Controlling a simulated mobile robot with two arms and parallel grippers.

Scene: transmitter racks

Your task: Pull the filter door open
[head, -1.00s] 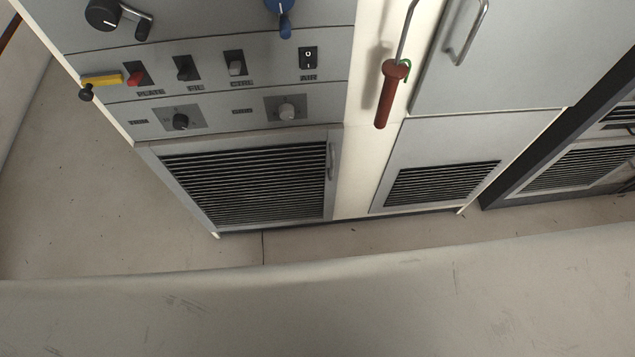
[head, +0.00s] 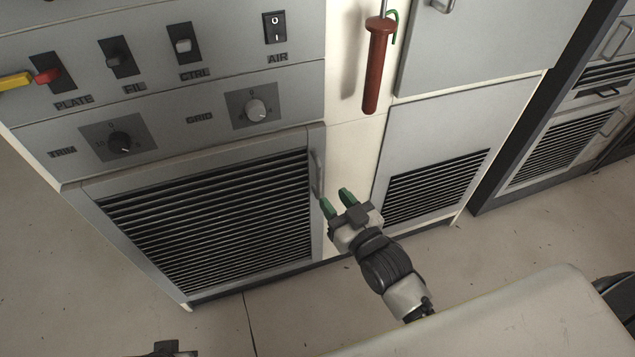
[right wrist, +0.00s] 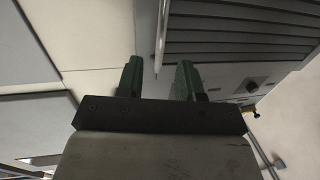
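The filter door (head: 215,215) is the grey louvred panel low on the left cabinet, and it looks shut in its frame. Its upright handle (head: 317,172) is on its right edge. My right gripper (head: 336,199) has green fingers and is open, just below and right of the handle in the head view. In the right wrist view the handle (right wrist: 162,40) runs down into the gap between the open fingers (right wrist: 159,80). I cannot tell whether it touches them. A dark part at the bottom edge of the head view may belong to my left gripper; its fingers are hidden.
A red-brown rod (head: 376,75) hangs right of the door. Switches and knobs (head: 122,143) sit above it. A smaller louvred panel (head: 435,185) stands to the right. The floor (head: 275,310) before the door is clear.

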